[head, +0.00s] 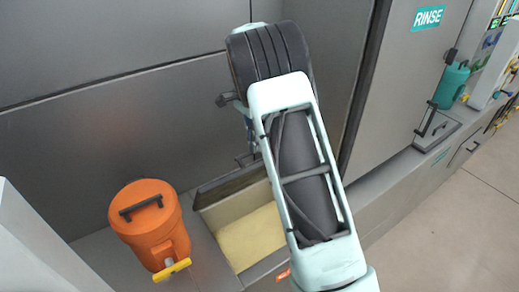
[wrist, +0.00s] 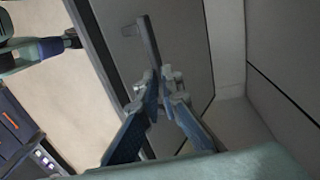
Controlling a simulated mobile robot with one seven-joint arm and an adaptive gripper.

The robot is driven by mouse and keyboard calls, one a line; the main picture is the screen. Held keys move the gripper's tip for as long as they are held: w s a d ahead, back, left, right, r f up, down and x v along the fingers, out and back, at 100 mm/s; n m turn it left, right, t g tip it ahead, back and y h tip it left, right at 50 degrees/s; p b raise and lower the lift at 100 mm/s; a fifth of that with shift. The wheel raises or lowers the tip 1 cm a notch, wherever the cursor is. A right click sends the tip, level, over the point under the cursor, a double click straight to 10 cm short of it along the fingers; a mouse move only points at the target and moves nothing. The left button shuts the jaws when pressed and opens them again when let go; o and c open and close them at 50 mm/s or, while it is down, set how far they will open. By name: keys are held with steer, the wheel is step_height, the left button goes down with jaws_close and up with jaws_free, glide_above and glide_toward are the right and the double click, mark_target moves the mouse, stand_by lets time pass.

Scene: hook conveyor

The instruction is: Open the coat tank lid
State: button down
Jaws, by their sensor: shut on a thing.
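In the wrist view my gripper (wrist: 165,80) is shut on the dark bar handle (wrist: 149,42) of a flat grey lid (wrist: 190,45). The handle's upper part stands clear of the fingertips. In the head view the coat tank (head: 222,212) is an open-topped rectangular basin with pale yellow contents. A dark brown panel (head: 228,187) stands tilted along its back edge; it looks like the raised lid. My arm hides most of the gripper and the tank's right side there.
An orange drum (head: 150,222) with a black handle and yellow tap stands left of the tank. A grey wall (head: 120,120) rises behind. A cabinet with a RINSE sign (head: 429,17) and a teal bottle (head: 451,86) are at right. Open floor (head: 450,230) is at lower right.

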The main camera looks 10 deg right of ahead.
steer(key=shift+g+h, duration=0.3)
steer(key=shift+g, duration=0.4)
steer(key=shift+w+a+f, duration=0.2)
steer(key=shift+w+a, duration=0.15)
steer(key=shift+w, duration=0.25)
steer(key=shift+w+a+f, duration=0.2)
steer(key=shift+w+a, duration=0.15)
steer(key=shift+w, duration=0.25)
steer(key=shift+w+a+f, duration=0.2)
steer(key=shift+w+a, duration=0.15)
steer(key=shift+w, duration=0.35)
steer(key=c, duration=2)
jaws_free()
steer(key=shift+w+f, duration=0.15)
steer(key=shift+w, duration=0.05)
steer(key=shift+c, duration=0.2)
steer(key=v, duration=0.8)
steer(key=shift+d+r, duration=0.3)
steer(key=shift+r, duration=0.05)
steer(key=shift+s+r, duration=0.1)
